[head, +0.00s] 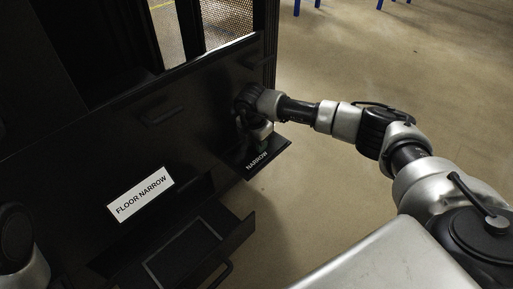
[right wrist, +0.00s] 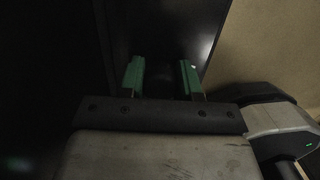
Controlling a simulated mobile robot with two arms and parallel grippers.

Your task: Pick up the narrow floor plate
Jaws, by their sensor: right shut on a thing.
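The narrow floor plate (head: 272,150) is a dark flat panel with a white "NARROW" label, in the middle of the head view. My right gripper (head: 252,138) is shut on the plate, at its upper edge as seen in the head view. In the right wrist view, the green fingers of my right gripper (right wrist: 161,78) are on the dark plate (right wrist: 165,30), which extends away from them. The exact contact is too dark to see. My left gripper is not in view.
A black cabinet front with a handle (head: 163,115) stands close behind the plate. Below left is a holder with a "FLOOR NARROW" sign (head: 141,194) and a dark open tray (head: 240,236). Bare floor (head: 400,60) lies to the right.

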